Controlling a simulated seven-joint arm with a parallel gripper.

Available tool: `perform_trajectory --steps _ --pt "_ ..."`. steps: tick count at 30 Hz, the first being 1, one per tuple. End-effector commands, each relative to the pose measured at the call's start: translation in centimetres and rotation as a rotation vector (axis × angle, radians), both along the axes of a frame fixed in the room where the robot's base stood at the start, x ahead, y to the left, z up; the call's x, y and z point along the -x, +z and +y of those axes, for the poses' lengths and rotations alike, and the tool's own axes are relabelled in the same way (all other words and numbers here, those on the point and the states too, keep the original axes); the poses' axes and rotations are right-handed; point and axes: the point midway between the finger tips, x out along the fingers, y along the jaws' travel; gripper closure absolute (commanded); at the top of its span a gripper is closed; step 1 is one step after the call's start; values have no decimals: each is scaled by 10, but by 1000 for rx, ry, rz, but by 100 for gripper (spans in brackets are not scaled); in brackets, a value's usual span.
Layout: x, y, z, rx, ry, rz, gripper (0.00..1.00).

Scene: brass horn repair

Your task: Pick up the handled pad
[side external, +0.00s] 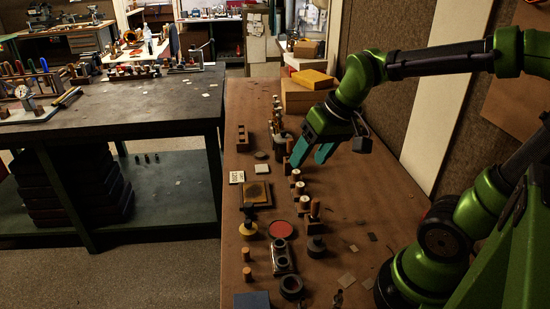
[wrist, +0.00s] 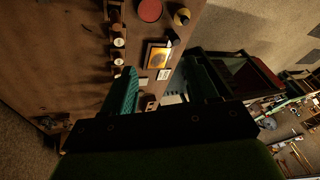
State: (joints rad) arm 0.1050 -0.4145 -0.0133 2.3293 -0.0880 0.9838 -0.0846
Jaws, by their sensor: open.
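Two handled pieces stand near the front of the brown bench in the side view. One is a dark round pad with an upright wooden handle (side external: 316,244). The other is a yellow round pad with a dark handle (side external: 249,229); it also shows at the top of the wrist view (wrist: 182,17). I cannot tell for certain which is the handled pad. My gripper (side external: 311,156) is open and empty, its teal fingers pointing down above the bench, farther back than both pieces. In the wrist view my gripper (wrist: 160,84) has nothing between its fingers.
A row of wooden-handled spools (side external: 297,188) stands below and in front of my gripper. A framed tan plate (side external: 257,194), a red disc (side external: 281,230) and a brass valve part (side external: 281,257) lie nearby. Cardboard boxes (side external: 300,97) stand at the back. The bench's right side is mostly clear.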

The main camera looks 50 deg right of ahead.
Motion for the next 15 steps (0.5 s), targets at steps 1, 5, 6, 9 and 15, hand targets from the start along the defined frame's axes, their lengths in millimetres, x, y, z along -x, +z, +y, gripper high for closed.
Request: perform_trajectory --steps 1,5,6,9,15 --pt "-13 -7 -14 23 15 66 42" --pt "-36 -22 -45 82 101 209 42" --pt "-42 -26 -54 96 132 248 42" --pt "-53 -33 -73 127 217 331 42" --pt "-57 -26 -83 168 368 382 42"
